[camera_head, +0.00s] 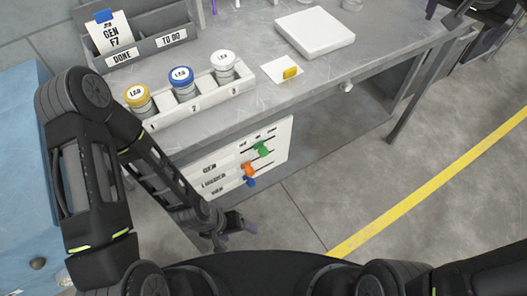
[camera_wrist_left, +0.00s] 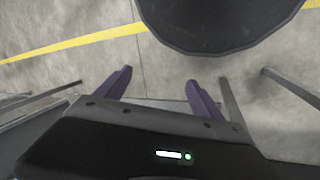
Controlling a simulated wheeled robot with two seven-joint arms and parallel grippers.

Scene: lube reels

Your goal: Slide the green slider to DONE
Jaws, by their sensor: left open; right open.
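A white slider board (camera_head: 225,168) hangs on the front of the workbench, below its top. The green slider (camera_head: 262,149) sits on the top row, with an orange slider (camera_head: 249,169) and a blue slider (camera_head: 250,182) on the rows below. The labels on the board are too small to read surely. My left gripper (camera_head: 238,226) is below the board, apart from the sliders. Its two purple fingers (camera_wrist_left: 160,90) are spread and empty in the left wrist view, with floor beyond them. My right gripper is not in view.
On the workbench (camera_head: 290,88) stand a rack (camera_head: 205,97) with three capped jars, a grey holder (camera_head: 160,42) marked DONE and TO DO, a white box (camera_head: 314,32) and a yellow piece (camera_head: 291,72) on a card. Open floor lies to the right.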

